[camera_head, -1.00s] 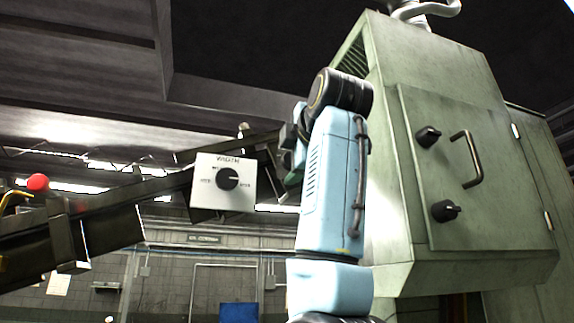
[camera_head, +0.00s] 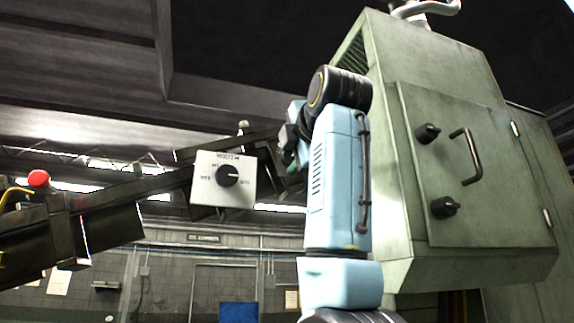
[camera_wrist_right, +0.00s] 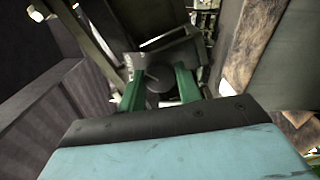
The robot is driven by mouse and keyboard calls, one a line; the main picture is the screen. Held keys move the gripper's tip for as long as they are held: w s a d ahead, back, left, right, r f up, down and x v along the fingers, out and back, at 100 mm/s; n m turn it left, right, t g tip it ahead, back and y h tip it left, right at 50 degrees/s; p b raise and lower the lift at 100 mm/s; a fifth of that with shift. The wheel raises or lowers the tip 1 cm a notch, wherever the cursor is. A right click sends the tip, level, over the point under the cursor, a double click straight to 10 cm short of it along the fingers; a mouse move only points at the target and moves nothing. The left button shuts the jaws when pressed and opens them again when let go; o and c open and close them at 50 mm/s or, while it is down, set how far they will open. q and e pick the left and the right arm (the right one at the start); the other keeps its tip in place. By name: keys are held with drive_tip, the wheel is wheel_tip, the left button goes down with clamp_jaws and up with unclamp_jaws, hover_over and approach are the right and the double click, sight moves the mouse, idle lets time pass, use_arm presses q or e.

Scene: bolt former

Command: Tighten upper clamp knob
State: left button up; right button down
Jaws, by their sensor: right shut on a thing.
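My right gripper (camera_wrist_right: 159,80) shows two green fingers in the right wrist view, closed on the sides of a dark grey round knob (camera_wrist_right: 160,87). Behind this knob is a flat grey plate (camera_wrist_right: 166,56). In the head view my right gripper (camera_head: 290,146) is small and mostly hidden behind its own light blue arm, just right of a white box (camera_head: 206,193) with a black dial (camera_head: 227,175). The held knob cannot be made out in that view. Two other black knobs, one upper (camera_head: 427,134) and one lower (camera_head: 444,207), are on the green cabinet's door, apart from the gripper. My left gripper is not in view.
The large green cabinet (camera_head: 400,70) stands close on the right, with a dark door handle (camera_head: 468,157). A dark sloping conveyor (camera_head: 110,225) runs up from the left behind the white box. A red button (camera_head: 38,178) sits at far left.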

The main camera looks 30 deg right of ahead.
drive_tip(key=n, duration=0.8)
drive_tip(key=shift+n, duration=0.3)
drive_tip(key=c, duration=0.8)
unclamp_jaws()
drive_tip(key=shift+c, duration=0.2)
drive_tip(key=b+v, duration=0.3)
drive_tip(key=v, duration=0.5)
